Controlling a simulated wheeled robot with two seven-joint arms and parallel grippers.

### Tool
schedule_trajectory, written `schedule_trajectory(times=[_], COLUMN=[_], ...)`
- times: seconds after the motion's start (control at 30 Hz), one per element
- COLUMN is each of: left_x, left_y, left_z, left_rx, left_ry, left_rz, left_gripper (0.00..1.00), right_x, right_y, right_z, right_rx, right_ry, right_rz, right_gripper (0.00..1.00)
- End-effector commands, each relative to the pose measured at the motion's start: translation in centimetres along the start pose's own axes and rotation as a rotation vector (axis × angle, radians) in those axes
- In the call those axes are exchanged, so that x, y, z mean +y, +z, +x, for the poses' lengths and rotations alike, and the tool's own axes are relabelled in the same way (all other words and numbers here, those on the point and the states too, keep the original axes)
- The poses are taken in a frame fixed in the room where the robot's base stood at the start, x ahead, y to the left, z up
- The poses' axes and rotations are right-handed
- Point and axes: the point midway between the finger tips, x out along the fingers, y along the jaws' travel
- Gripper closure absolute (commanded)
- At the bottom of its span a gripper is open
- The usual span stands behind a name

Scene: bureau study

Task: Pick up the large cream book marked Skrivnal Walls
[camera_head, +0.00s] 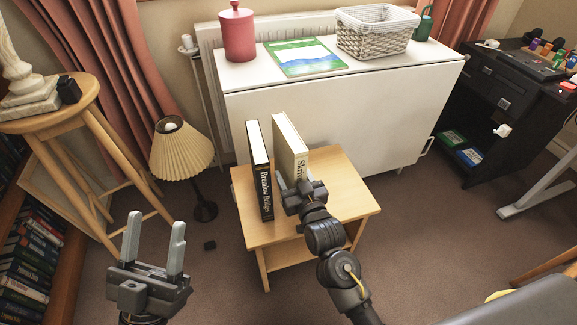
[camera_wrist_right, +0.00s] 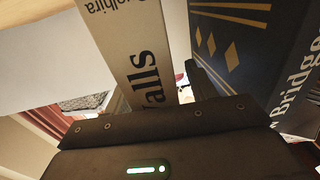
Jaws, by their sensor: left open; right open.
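The cream book (camera_head: 289,147) stands upright on a small wooden table, its spine facing me and its lettering partly hidden by my right gripper. My right gripper (camera_head: 295,178) is at the lower part of that spine, jaws open. In the right wrist view, the cream spine (camera_wrist_right: 128,40), with "alls" readable, runs down between the two fingers; I cannot tell whether they touch it. My left gripper (camera_head: 155,228) is open and empty, above the floor at the lower left, away from the books.
A dark book marked Bremlow Bridges (camera_head: 260,172) stands just left of the cream book, with a narrow gap; it also shows in the right wrist view (camera_wrist_right: 245,45). The small wooden table (camera_head: 343,190) is bare on its right. A white cabinet (camera_head: 370,125) stands close behind. A lamp (camera_head: 181,150) stands left.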

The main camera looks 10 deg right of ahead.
Motion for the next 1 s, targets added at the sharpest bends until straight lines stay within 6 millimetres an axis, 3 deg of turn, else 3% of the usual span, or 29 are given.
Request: schedule_trajectory(times=[0.23, 0.63, 1.0], left_x=[-0.05, -0.04, -0.04], left_y=[-0.08, -0.06, -0.07], left_z=[0.02, 0.03, 0.05], left_rx=[0.005, 0.004, 0.003], left_ry=[-0.001, -0.001, -0.001], left_rz=[0.001, 0.001, 0.001], left_gripper=[0.44, 0.44, 0.44], right_x=[0.0, 0.01, 0.01], right_y=[-0.03, -0.01, -0.29], right_z=[0.1, 0.08, 0.11], right_rx=[-0.001, -0.001, 0.006], right_ry=[0.0, 0.0, 0.0], right_rz=[0.0, 0.0, 0.0], right_gripper=[0.46, 0.99, 1.0])
